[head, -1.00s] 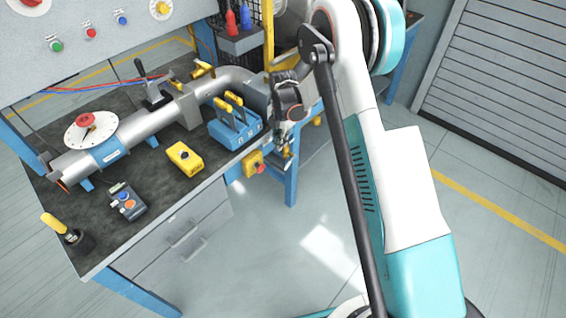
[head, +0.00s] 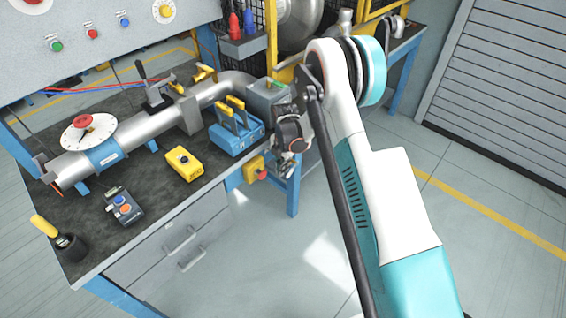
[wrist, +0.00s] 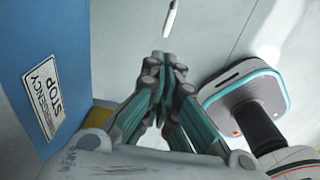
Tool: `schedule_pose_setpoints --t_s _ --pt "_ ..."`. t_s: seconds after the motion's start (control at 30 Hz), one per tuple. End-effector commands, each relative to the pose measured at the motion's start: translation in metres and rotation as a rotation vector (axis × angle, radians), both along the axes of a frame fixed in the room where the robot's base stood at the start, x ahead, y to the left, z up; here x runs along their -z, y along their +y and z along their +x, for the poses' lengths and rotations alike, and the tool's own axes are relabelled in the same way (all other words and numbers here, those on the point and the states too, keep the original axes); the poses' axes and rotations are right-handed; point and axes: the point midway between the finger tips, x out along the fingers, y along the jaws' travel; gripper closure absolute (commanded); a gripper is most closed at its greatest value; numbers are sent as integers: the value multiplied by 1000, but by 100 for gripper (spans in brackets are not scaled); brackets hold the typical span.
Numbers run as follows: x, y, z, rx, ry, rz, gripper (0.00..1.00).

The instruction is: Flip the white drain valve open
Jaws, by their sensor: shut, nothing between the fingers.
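A slim white handle (wrist: 171,18), which looks like the drain valve's lever, shows at the top of the wrist view, just beyond my fingertips and apart from them. Its mount is out of frame. I cannot make it out in the head view, where my arm covers that area. My gripper (wrist: 162,56) is shut and empty, pointing toward the handle. In the head view my gripper (head: 287,169) hangs beside the bench's right end, partly hidden by my wrist.
A blue panel labelled emergency stop (wrist: 22,60) is close on the left in the wrist view. A yellow box with a red button (head: 255,169) hangs at the bench edge near my gripper. The bench (head: 150,205) holds a steel pipe (head: 150,128). Floor right of the bench is open.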

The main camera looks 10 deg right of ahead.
Motion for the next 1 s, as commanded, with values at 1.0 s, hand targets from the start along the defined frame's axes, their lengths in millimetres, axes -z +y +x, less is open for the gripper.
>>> schedule_pose_setpoints --t_s 1.0 --pt "33 -16 12 -1 -29 -40 100"
